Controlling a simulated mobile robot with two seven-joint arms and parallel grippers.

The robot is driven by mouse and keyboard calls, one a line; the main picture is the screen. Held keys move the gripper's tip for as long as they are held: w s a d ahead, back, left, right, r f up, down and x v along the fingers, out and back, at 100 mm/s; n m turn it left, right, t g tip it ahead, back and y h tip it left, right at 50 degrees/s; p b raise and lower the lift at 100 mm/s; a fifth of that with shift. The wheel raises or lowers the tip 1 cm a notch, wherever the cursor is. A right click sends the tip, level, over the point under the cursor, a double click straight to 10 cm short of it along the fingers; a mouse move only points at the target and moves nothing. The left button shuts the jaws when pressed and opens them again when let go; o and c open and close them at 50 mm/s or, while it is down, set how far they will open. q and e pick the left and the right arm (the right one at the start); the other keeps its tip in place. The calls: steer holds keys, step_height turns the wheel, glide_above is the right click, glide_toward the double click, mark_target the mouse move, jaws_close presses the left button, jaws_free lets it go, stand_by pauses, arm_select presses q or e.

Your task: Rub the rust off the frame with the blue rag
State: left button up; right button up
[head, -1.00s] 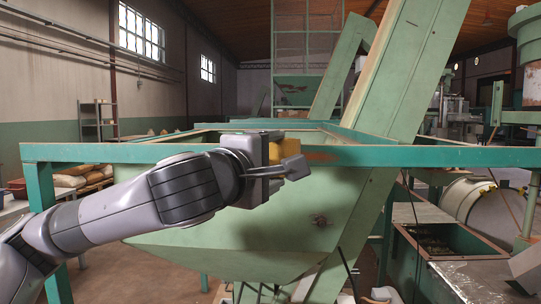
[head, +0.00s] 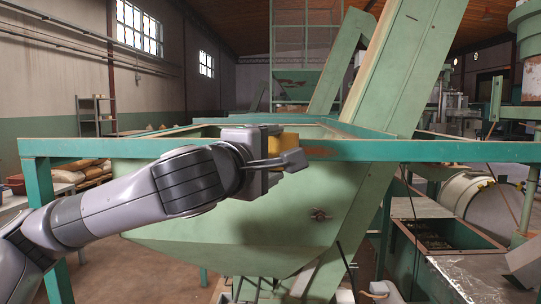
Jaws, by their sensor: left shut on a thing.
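The frame is a teal-green metal beam (head: 420,151) running across the view in front of a green hopper. A brown rust patch (head: 320,153) shows on it just right of my left gripper. My left gripper (head: 279,160) is at the beam, seen from behind and the side, and is shut on a yellow-orange cloth-like thing (head: 286,146). Most of that thing is hidden behind the gripper. It looks yellow, and I see no blue rag. Whether it touches the beam I cannot tell. My right gripper is not in view.
The green hopper (head: 240,235) hangs behind and below the beam. A slanted green chute (head: 415,70) rises behind it to the right. Sacks (head: 85,172) lie at the left. An open metal trough (head: 440,235) stands at the lower right. Room in front of the beam's right half is clear.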

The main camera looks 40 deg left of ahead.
arm_select(q)
steer(key=shift+w+a, duration=0.25)
steer(key=shift+w, duration=0.1)
steer(key=shift+d, duration=0.1)
